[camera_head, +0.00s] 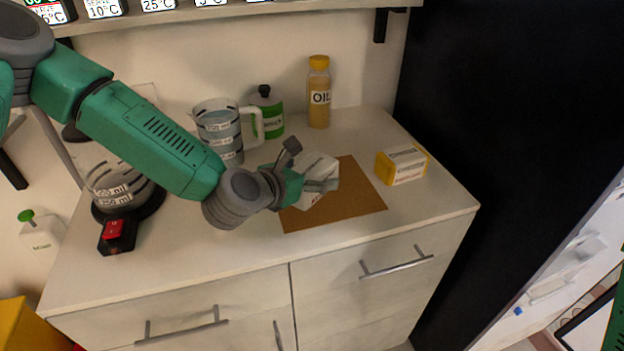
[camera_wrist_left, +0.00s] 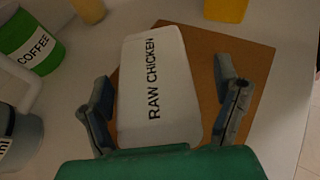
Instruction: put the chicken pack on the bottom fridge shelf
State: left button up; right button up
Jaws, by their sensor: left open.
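The chicken pack (camera_wrist_left: 152,85) is a white block marked RAW CHICKEN, lying on a brown board (camera_wrist_left: 262,55) in the left wrist view. In the head view the pack (camera_head: 318,172) is partly hidden by my left gripper (camera_head: 325,186). In the wrist view my left gripper (camera_wrist_left: 165,105) is open, with one finger on each side of the pack's near part. Whether the fingers touch the pack is unclear. The fridge appears only in part, as a white interior or door (camera_head: 560,275) at the lower right. Its bottom shelf cannot be made out. My right gripper is not in view.
On the counter stand a measuring jug (camera_head: 218,130), a green coffee canister (camera_head: 268,112), an oil bottle (camera_head: 319,92) and a yellow-white box (camera_head: 402,165). A tall black panel (camera_head: 480,120) rises right of the counter.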

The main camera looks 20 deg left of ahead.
aim_at(309, 168)
pick_arm(q)
jog(key=shift+x, duration=0.8)
jog(key=shift+a, duration=0.6)
jog(key=c, duration=0.3)
jog(key=shift+s+a, duration=0.1)
jog(key=c, duration=1.3)
jog(key=shift+d, duration=0.4)
jog(key=shift+c, duration=0.7)
notch_tip(309, 168, up, 9)
jog(key=shift+a+r+p, duration=0.2)
jog(key=shift+p, duration=0.3)
jog(key=s+a+r+n+y, duration=0.3)
jog(key=a+y, duration=0.1)
jog(key=a, duration=0.2)
jog(key=shift+s+a+r+n+t, duration=0.2)
jog(key=shift+n+t, duration=0.1)
jog(key=shift+n, duration=0.1)
